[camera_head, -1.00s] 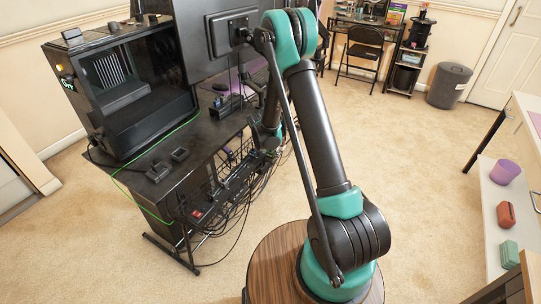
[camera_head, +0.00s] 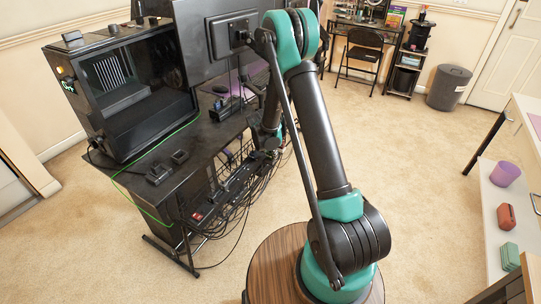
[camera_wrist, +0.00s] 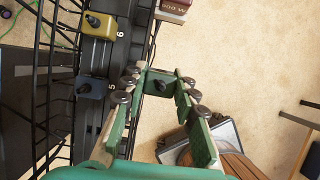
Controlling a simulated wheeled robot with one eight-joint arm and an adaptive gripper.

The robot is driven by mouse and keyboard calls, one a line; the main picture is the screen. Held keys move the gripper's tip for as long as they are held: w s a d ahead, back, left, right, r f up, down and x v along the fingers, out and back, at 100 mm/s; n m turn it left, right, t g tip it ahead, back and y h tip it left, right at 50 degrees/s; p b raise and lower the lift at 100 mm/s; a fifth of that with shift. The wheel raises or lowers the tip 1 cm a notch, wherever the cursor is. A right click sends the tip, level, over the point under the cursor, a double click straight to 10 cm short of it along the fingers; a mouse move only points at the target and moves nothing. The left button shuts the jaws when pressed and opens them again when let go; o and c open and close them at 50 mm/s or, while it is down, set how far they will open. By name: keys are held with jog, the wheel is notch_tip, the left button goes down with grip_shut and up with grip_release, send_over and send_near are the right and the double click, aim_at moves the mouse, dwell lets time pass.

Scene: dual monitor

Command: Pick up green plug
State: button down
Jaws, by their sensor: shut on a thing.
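The green plug (camera_wrist: 160,83) is between the fingertips of my gripper (camera_wrist: 158,86) in the wrist view. The green fingers with dark round pads close on it from both sides. The plug shows at the right edge of the black power strip (camera_wrist: 122,60), overlapping the carpet in the picture; I cannot tell its height above the strip. In the head view my gripper (camera_head: 268,143) is at the desk's right side, beside the cable tray, small and partly hidden by my arm. I cannot make out the green plug there.
A blue plug (camera_wrist: 90,87) and a yellow plug (camera_wrist: 97,25) sit on the strip to the left. Many loose cables (camera_head: 240,190) hang below the desk. The black desk (camera_head: 205,140) carries a PC case and monitor (camera_head: 215,40). Open carpet (camera_head: 390,140) lies to the right.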

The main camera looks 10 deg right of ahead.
aim_at(270, 152)
notch_tip(270, 152, up, 24)
dwell(1.4)
jog(key=shift+f, duration=0.1)
